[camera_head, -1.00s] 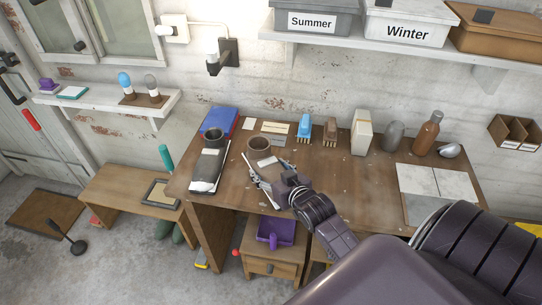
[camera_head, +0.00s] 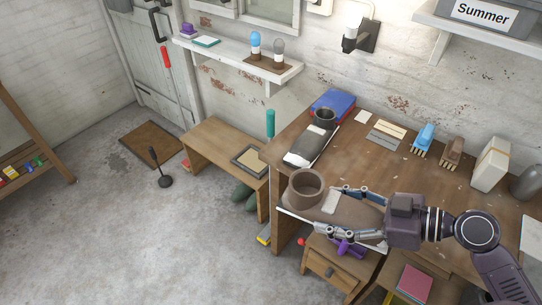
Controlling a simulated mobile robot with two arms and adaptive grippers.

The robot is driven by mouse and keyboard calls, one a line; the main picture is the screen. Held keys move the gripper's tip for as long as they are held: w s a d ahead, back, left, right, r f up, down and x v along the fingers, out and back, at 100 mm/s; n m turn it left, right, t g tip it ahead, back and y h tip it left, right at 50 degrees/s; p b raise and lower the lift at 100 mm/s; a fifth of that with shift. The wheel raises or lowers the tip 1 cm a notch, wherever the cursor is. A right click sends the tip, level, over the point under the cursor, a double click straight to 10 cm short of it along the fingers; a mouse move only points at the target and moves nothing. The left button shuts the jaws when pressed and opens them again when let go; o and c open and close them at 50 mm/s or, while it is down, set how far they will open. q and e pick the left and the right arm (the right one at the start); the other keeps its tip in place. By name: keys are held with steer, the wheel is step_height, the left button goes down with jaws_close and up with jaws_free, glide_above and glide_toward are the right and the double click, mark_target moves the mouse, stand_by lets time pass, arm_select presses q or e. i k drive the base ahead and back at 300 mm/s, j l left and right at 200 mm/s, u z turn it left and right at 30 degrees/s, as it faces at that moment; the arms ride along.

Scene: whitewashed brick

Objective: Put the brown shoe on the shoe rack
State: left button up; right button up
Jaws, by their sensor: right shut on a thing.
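The brown shoe (camera_head: 304,188) has a round open collar, a pale patch on top and a white sole edge. My right gripper (camera_head: 327,208) is shut on it, one finger along each side. It is held at the workbench's front left, its collar end pointing left and past the bench edge. A second shoe, grey with a dark collar (camera_head: 313,143), lies on the workbench behind it. I cannot pick out a shoe rack for certain; a low wooden bench (camera_head: 212,142) stands left of the workbench, with dark green footwear (camera_head: 243,194) under it. My left gripper is not in view.
The workbench (camera_head: 375,170) carries a blue box (camera_head: 333,103), brushes and a pale block. A framed tray (camera_head: 250,160) and a green upright thing (camera_head: 270,123) are at the low bench's right end. The floor at left is mostly clear, with a mat (camera_head: 151,144) and a dark stand (camera_head: 160,168).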

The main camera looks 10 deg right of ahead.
mark_target(231, 147)
steer(key=i+j, duration=0.35)
steer(key=i+j+z, duration=0.15)
steer(key=i+j, duration=0.2)
steer(key=j, duration=0.2)
steer(key=i+j, duration=0.35)
steer(key=j, duration=0.15)
steer(key=z, duration=0.05)
